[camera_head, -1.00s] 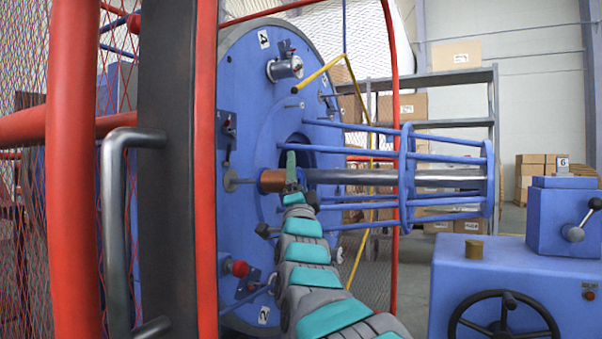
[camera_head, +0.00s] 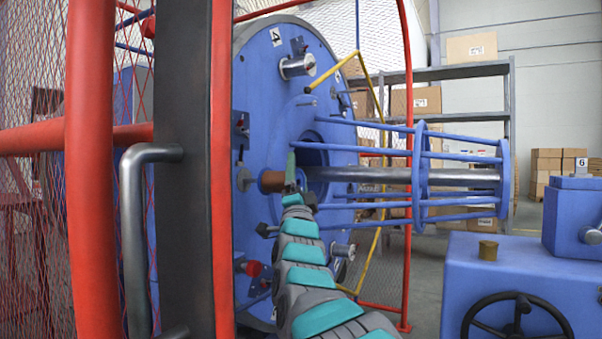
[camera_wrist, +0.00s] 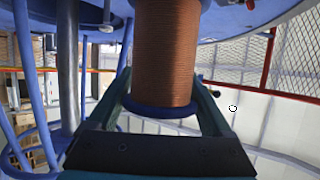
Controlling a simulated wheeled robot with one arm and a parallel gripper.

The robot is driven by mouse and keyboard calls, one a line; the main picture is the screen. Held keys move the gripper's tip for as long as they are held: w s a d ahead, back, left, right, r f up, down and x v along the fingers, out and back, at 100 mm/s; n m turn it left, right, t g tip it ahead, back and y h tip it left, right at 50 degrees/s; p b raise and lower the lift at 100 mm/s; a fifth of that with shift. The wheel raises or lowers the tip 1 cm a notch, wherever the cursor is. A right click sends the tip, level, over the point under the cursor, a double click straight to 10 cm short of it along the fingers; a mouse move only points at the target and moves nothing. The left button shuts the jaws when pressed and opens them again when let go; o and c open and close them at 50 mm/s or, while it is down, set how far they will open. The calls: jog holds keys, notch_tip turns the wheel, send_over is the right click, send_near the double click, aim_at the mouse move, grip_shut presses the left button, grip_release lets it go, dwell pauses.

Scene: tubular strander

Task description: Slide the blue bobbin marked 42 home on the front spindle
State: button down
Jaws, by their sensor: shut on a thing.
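The bobbin, a copper-coloured winding (camera_head: 271,181) with blue end flanges, sits in front of the large blue disc in the head view. In the wrist view the winding (camera_wrist: 166,55) and near blue flange (camera_wrist: 160,109) lie between the two fingers. My gripper (camera_head: 291,176) is shut on the bobbin; its fingers flank it in the wrist view (camera_wrist: 162,88). The front spindle (camera_head: 245,178) shows as a short grey piece just left of the bobbin. A small gap seems to show there; whether the spindle enters the bore is hidden. No number 42 is visible.
The blue disc (camera_head: 262,110) carries other fittings, including a metal cylinder (camera_head: 297,66). A steel shaft (camera_head: 375,175) inside a blue rod cage (camera_head: 421,185) runs right of my gripper. A red-framed guard with a dark post (camera_head: 183,150) stands at left.

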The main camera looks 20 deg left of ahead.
aim_at(275, 193)
jog(key=shift+w+a+p, duration=0.2)
jog(key=shift+a+p, duration=1.8)
jog(key=shift+a, duration=1)
grip_release()
jog(key=b+v, duration=0.3)
jog(key=b, duration=0.1)
jog(key=shift+s+f, duration=0.15)
jog(key=shift+f, duration=0.1)
jog(key=b+v, duration=0.5)
jog(key=b, duration=0.1)
jog(key=shift+s+d, duration=0.2)
jog(key=shift+s, duration=0.05)
jog(key=shift+d, duration=0.1)
